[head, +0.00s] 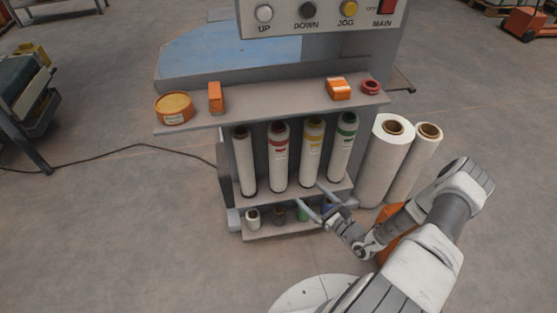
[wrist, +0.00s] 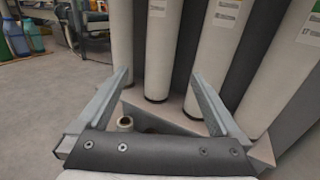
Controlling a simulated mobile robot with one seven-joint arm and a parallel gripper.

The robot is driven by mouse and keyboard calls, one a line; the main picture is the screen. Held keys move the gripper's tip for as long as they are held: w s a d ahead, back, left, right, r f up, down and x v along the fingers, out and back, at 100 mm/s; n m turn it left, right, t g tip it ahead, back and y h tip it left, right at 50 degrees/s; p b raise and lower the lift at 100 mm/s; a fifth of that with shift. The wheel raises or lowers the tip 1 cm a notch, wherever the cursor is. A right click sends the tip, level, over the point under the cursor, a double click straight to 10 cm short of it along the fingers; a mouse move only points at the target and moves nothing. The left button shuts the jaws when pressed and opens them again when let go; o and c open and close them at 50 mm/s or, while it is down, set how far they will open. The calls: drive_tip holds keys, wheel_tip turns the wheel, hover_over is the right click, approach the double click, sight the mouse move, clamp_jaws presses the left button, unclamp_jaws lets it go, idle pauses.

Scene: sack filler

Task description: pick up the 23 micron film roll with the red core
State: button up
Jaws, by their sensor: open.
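Several tall white film rolls stand upright in a row on the rack of the machine. The roll with the red core and red label band (head: 279,158) is second from the left; its micron figure is too small to read. In the wrist view its lower part (wrist: 160,55) shows between my fingertips, beyond them. My gripper (head: 308,192) is open and empty, low in front of the rack, to the right of the red-core roll in the head view. It also shows in the wrist view (wrist: 160,73). No contact with a roll is visible.
Neighbouring rolls have a dark core (head: 244,162), a yellow core (head: 310,152) and a green core (head: 342,147). A shelf (head: 300,105) with tape and orange items overhangs them. Small rolls (head: 253,218) stand on the lower shelf. Two larger rolls (head: 385,160) stand at right.

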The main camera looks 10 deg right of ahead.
sight(285, 170)
drive_tip(key=b+x, duration=0.3)
drive_tip(key=x, duration=0.8)
drive_tip(key=shift+w+f, duration=0.15)
drive_tip(key=shift+w, duration=0.1)
drive_tip(key=b+x, duration=0.2)
drive_tip(key=x, duration=0.3)
drive_tip(key=shift+w+a+r, duration=0.1)
drive_tip(key=shift+w+r, duration=0.1)
drive_tip(key=shift+w, duration=0.25)
clamp_jaws()
